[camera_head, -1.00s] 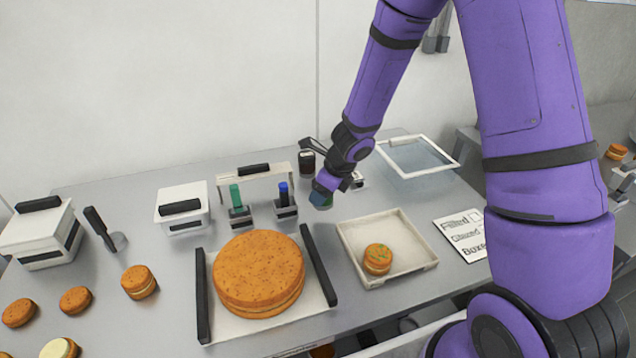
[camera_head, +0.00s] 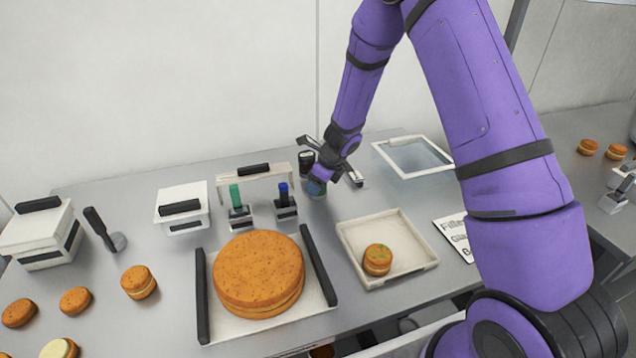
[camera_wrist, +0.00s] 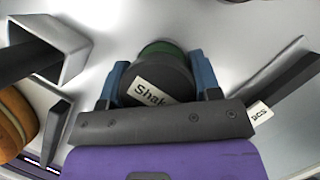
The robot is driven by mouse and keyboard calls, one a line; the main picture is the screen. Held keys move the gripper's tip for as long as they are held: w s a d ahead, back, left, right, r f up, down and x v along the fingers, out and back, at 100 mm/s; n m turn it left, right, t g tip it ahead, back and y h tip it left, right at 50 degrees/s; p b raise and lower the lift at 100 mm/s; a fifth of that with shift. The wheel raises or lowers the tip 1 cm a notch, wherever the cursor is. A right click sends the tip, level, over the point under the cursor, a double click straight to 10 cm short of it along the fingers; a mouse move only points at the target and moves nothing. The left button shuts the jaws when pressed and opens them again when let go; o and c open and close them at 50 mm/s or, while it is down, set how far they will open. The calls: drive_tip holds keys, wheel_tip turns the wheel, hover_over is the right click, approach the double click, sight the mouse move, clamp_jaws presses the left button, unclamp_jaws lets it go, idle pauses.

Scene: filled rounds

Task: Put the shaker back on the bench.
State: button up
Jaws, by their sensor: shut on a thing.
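The shaker (camera_wrist: 152,72) is dark with a partly hidden label reading "Shak" and a green far end in the wrist view. My gripper (camera_wrist: 158,82) is shut on it, with a blue finger on each side. In the head view my gripper (camera_head: 317,188) is low at the back of the bench (camera_head: 345,200), right of the blue-handled stamp. There the fingers and arm hide most of the shaker. I cannot tell whether its base touches the bench.
A dark jar (camera_head: 306,160) stands close behind my gripper. The stamp with a blue handle (camera_head: 284,195) is just left. A white tray (camera_head: 390,277) with a filled round (camera_head: 377,260) lies in front, and a glass-lidded tray (camera_head: 413,155) lies to the right. A large cake (camera_head: 258,272) sits front left.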

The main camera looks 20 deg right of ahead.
drive_tip(key=o, duration=1)
drive_tip(key=shift+f, duration=0.1)
drive_tip(key=s+d+r+n, duration=0.1)
drive_tip(key=s+r+n, duration=0.7)
drive_tip(key=r, duration=0.7)
drive_tip(key=s+d+r+n, duration=0.2)
drive_tip(key=s+r+n, duration=0.3)
drive_tip(key=s+r, duration=0.7)
drive_tip(key=s+d+r+n+h, duration=0.1)
drive_tip(key=s+r+n, duration=0.2)
drive_tip(key=s, duration=0.3)
drive_tip(key=s+d+r+n+t+h, duration=0.1)
drive_tip(key=s+r+n, duration=0.2)
drive_tip(key=s+n, duration=0.2)
drive_tip(key=s+d+r+n+t+h, duration=0.1)
drive_tip(key=s+d+r+n, duration=0.1)
drive_tip(key=s+r+n, duration=0.2)
drive_tip(key=shift+s+n, duration=1)
drive_tip(key=shift+s, duration=0.3)
